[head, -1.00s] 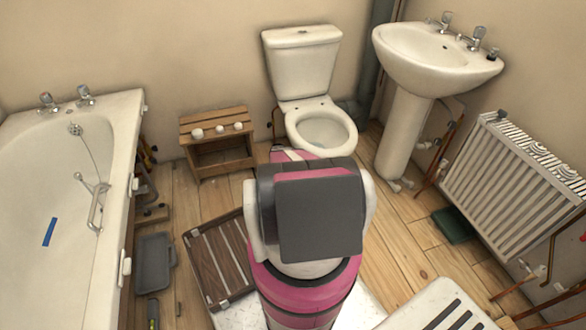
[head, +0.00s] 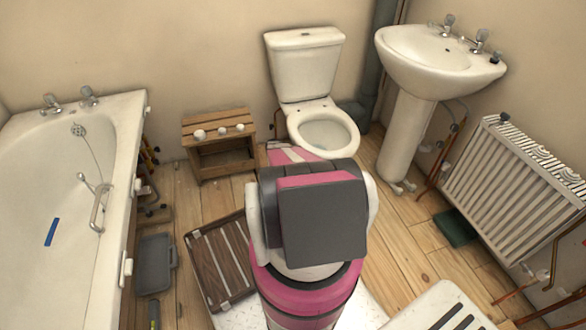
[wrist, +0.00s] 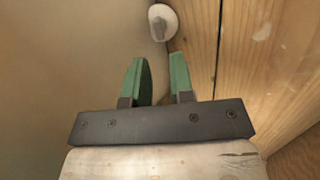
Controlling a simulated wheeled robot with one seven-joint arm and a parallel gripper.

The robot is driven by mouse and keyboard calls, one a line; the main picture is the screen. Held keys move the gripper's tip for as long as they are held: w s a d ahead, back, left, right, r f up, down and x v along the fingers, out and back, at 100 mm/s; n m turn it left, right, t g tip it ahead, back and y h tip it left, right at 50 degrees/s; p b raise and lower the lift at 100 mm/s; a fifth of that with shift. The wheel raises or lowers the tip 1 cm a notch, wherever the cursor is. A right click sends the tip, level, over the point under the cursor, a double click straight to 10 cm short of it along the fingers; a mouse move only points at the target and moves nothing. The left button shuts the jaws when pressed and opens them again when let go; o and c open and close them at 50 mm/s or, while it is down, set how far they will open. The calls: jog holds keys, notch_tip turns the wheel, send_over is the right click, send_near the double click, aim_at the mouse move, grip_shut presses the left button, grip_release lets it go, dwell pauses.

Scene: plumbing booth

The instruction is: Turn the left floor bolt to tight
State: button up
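The white toilet (head: 325,134) stands against the back wall in the head view, and my arm covers the floor at its base. In the wrist view, a small white rounded bolt (wrist: 162,21) sits on the wooden floor close beside the pale toilet base (wrist: 70,60). I take it to be the left floor bolt; the head view does not show it. My gripper (wrist: 159,68) has two green fingers standing apart with nothing between them. The bolt lies beyond the fingertips, apart from them. My gripper is hidden behind my arm in the head view.
A wooden stool (head: 216,118) with small white pieces on top stands left of the toilet. A bathtub (head: 60,270) is at the left. The basin pedestal (head: 404,140) and radiator (head: 510,195) are at the right. A slatted wooden crate (head: 222,258) lies on the floor.

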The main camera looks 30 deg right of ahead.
jog(key=shift+v, duration=2.15)
